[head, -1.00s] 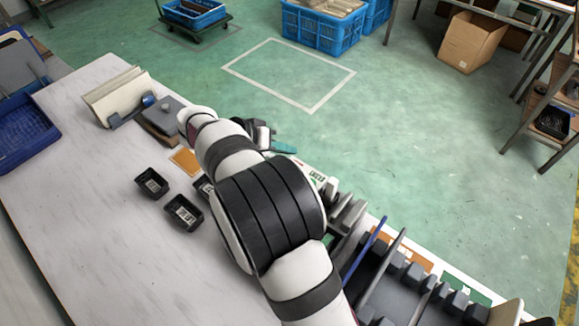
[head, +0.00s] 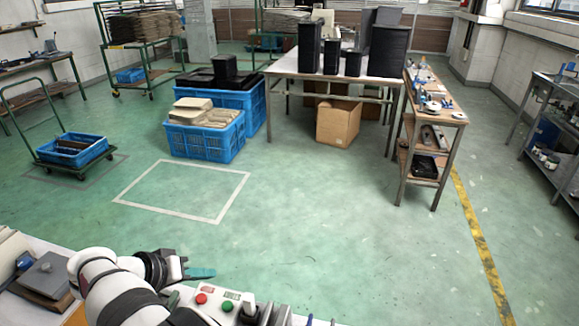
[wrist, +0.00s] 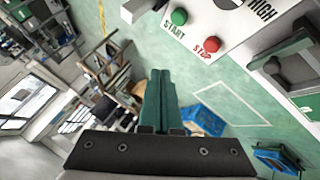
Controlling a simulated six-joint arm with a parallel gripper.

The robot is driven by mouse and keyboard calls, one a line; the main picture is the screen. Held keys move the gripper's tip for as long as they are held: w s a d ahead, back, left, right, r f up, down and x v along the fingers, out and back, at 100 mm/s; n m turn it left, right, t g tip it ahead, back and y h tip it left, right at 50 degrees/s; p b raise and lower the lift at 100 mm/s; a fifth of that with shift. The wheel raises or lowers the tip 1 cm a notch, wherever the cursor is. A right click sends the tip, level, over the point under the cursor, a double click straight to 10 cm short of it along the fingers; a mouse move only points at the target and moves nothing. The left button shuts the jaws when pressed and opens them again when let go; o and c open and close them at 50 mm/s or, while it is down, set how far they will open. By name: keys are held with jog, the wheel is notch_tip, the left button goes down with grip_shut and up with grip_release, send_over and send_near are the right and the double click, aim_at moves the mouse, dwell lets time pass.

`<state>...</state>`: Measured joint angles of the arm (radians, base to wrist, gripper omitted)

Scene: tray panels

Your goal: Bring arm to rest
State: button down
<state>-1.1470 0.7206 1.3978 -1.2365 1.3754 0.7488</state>
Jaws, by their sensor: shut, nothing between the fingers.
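My gripper (head: 208,273) is at the lower left of the head view, over the table's far edge. Its teal fingers point right, out over the floor side. In the wrist view the two teal fingers (wrist: 160,78) lie together, shut and empty. My white and black arm is folded low, its lower part cut off by the bottom of the frame.
A control box (head: 186,297) with a red and a green button stands close to my gripper. A grey block (head: 45,275) lies at the left. Blue crates (head: 205,140) and a trolley (head: 75,152) stand on the floor beyond; the floor between is free.

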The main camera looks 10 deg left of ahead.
jog(key=s+d+r+m+g, duration=0.2)
jog(key=d+r+m+g, duration=0.1)
jog(key=d, duration=1)
jog(key=s+d+r+m+g, duration=0.1)
jog(key=d+r+m+g, duration=0.15)
jog(key=d, duration=0.95)
jog(key=s+d+f+m+g+y, duration=0.1)
jog(key=s+d, duration=0.3)
jog(key=s, duration=0.5)
jog(key=s+d+f+m+g+y, duration=0.1)
jog(key=s+d+m+y, duration=0.3)
jog(key=s, duration=0.5)
jog(key=shift+d+g, duration=0.35)
jog(key=shift+d, duration=0.1)
jog(key=c, duration=1.5)
grip_release()
jog(key=shift+r, duration=0.1)
jog(key=shift+c, duration=0.2)
